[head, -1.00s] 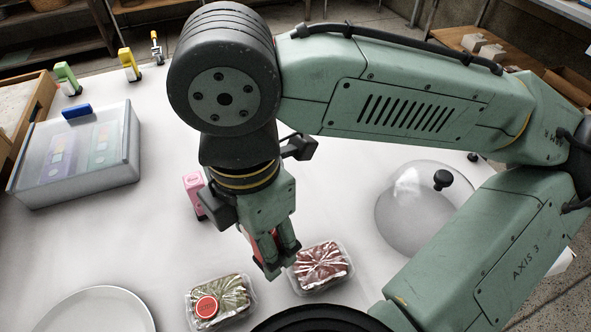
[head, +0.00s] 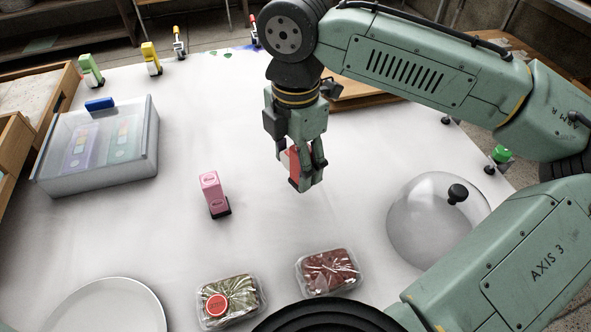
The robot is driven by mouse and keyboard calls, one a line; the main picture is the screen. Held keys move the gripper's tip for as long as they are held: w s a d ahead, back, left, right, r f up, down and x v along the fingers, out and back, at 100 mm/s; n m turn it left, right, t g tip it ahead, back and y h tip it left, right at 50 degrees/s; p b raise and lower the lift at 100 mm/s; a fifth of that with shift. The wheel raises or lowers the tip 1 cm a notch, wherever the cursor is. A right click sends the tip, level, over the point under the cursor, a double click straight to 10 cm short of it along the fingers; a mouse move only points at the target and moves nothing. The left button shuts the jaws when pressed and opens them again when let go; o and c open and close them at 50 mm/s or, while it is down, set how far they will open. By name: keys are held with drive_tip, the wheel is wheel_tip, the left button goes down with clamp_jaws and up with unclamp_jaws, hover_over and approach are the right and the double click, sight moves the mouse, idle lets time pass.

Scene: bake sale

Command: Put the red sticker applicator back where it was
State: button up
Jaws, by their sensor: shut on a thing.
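My gripper (head: 307,184) is shut on the red sticker applicator (head: 292,162), whose red side shows beside and between the fingers. It is held above the white table, right of the pink applicator (head: 211,190), and the fingers hide part of it. Below it lie two clear packs. The left pack (head: 238,287) bears a round red sticker (head: 216,305); the right pack (head: 328,270) shows no such sticker. Green (head: 90,70), yellow (head: 151,57) and grey-and-orange (head: 179,42) applicators stand along the back edge. Another small red-topped item (head: 254,30) stands there, partly beside my arm.
A lidded translucent box (head: 103,187) is at left and a white plate (head: 100,310) at front left. A clear dome with a black knob (head: 457,194) is at right. A wooden board (head: 355,100) lies behind my gripper.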

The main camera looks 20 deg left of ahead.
sight(295, 174)
drive_tip(key=shift+f, duration=1.6)
drive_tip(key=shift+f, duration=0.1)
drive_tip(key=o, duration=1.1)
drive_tip(key=shift+c, duration=0.2)
wheel_tip(295, 174, up, 12)
drive_tip(key=shift+r+p, duration=0.15)
drive_tip(key=shift+p, duration=0.2)
